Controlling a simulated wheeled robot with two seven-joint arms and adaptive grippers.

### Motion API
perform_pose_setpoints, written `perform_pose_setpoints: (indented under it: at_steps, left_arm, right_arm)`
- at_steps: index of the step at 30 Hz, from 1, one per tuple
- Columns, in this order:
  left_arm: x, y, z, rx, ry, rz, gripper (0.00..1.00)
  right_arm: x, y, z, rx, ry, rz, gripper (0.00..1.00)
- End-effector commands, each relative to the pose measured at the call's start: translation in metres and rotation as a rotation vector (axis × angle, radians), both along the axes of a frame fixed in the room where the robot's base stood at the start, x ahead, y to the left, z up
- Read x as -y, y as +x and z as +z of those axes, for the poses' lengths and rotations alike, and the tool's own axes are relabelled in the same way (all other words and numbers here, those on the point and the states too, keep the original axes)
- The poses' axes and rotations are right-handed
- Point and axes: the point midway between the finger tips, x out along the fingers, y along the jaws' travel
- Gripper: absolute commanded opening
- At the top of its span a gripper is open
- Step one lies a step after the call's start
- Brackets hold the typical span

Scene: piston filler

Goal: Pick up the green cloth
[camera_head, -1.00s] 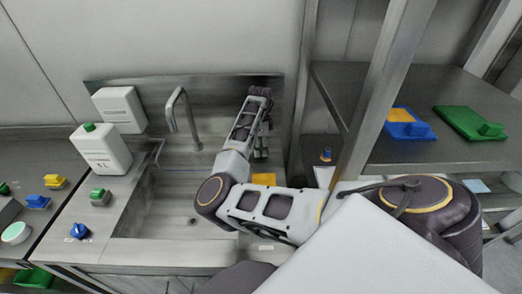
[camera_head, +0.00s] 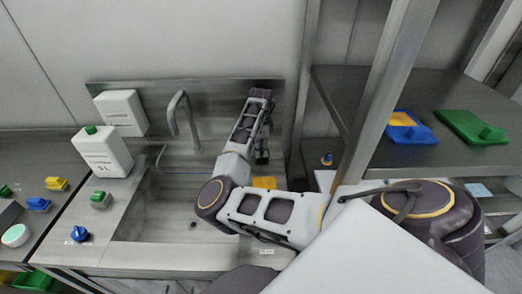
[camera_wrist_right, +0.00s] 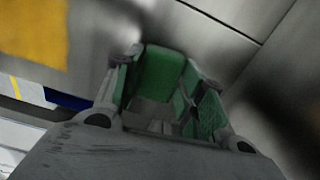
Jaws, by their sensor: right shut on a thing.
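My right gripper (camera_head: 262,158) is over the right side of the sink area, partly hidden by its own arm in the head view. In the right wrist view the gripper (camera_wrist_right: 172,88) is shut on a green piece, which I take to be the green cloth (camera_wrist_right: 158,72). The cloth shows between the fingers; its full outline is hidden. I cannot make out the cloth at the gripper in the head view. My left gripper is not in view.
A yellow cloth (camera_head: 264,183) lies below the right gripper. The faucet (camera_head: 182,115) and a white canister (camera_head: 103,152) stand left of it. A shelf post (camera_head: 385,85) rises to the right. The shelf holds a blue tray (camera_head: 425,138) and a green tray (camera_head: 455,118).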

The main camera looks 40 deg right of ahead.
Motion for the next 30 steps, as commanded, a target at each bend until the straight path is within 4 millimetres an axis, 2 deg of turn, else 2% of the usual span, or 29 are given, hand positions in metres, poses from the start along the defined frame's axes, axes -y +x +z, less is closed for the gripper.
perform_pose_setpoints:
  at_steps: [8,18,24,30]
  left_arm:
    - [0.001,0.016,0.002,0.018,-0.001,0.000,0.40]
    - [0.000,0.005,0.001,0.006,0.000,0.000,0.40]
    - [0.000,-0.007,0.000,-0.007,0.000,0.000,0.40]
    - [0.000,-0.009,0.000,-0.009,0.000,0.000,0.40]
  right_arm:
    - [0.001,0.001,0.033,0.004,-0.001,0.000,0.20]
    - [0.001,0.001,0.080,0.002,-0.001,0.000,0.20]
    - [0.001,0.000,0.093,0.002,-0.001,0.000,0.20]
    - [0.001,0.000,0.094,0.001,-0.001,0.000,0.20]
